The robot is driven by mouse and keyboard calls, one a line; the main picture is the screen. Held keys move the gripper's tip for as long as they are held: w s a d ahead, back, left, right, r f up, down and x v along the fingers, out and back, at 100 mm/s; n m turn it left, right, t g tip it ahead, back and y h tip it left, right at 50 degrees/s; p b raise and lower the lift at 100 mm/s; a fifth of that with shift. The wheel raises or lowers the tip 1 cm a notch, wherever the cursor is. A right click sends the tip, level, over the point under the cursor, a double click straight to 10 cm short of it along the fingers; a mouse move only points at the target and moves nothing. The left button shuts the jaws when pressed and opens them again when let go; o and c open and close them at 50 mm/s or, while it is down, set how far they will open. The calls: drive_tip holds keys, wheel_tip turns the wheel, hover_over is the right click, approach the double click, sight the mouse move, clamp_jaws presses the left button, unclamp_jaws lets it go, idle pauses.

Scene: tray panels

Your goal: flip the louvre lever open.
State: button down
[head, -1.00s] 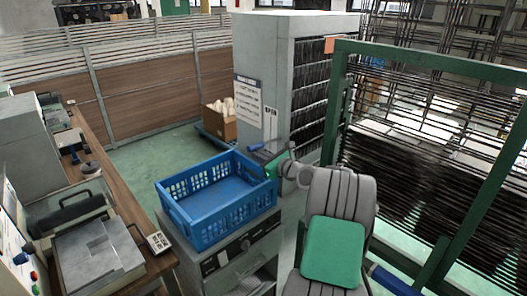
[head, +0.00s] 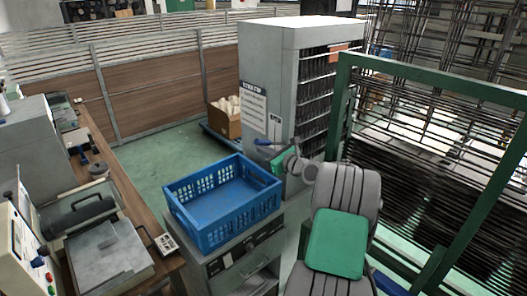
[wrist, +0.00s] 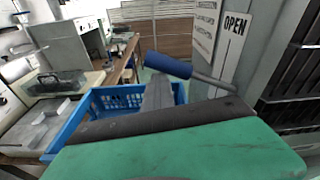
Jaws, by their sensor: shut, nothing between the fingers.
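The louvre lever (head: 265,142) has a blue grip on a grey rod at the front of the grey cabinet (head: 268,75). In the wrist view the lever (wrist: 168,66) lies nearly level, with its blue end at left slightly higher than the rod end. My gripper (head: 283,157) is shut and empty. In the wrist view its grey fingers (wrist: 158,90) reach up just below the blue grip; I cannot tell whether they touch it. An OPEN sign (wrist: 233,35) with a vertical line stands behind the lever. Dark louvre slats (head: 318,100) line the cabinet's right side.
A blue crate (head: 225,215) stands on a grey unit at left of my gripper. A green-framed rack (head: 345,90) stands close on the right. A workbench (head: 140,210) runs along the left. A cardboard box (head: 225,120) sits beyond the cabinet. Green floor is clear behind the crate.

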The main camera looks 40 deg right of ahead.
drive_tip(key=shift+w+d+r, duration=0.1)
drive_tip(key=shift+d+r, duration=0.05)
drive_tip(key=shift+r, duration=0.65)
wheel_tip(320, 180, down, 5)
drive_tip(key=a+b, duration=0.1)
drive_tip(key=a, duration=0.1)
drive_tip(key=s+d+r+b, duration=0.1)
drive_tip(key=s+b, duration=0.2)
drive_tip(key=s, duration=0.6)
drive_tip(key=shift+s+d, duration=0.15)
drive_tip(key=shift+d, duration=0.15)
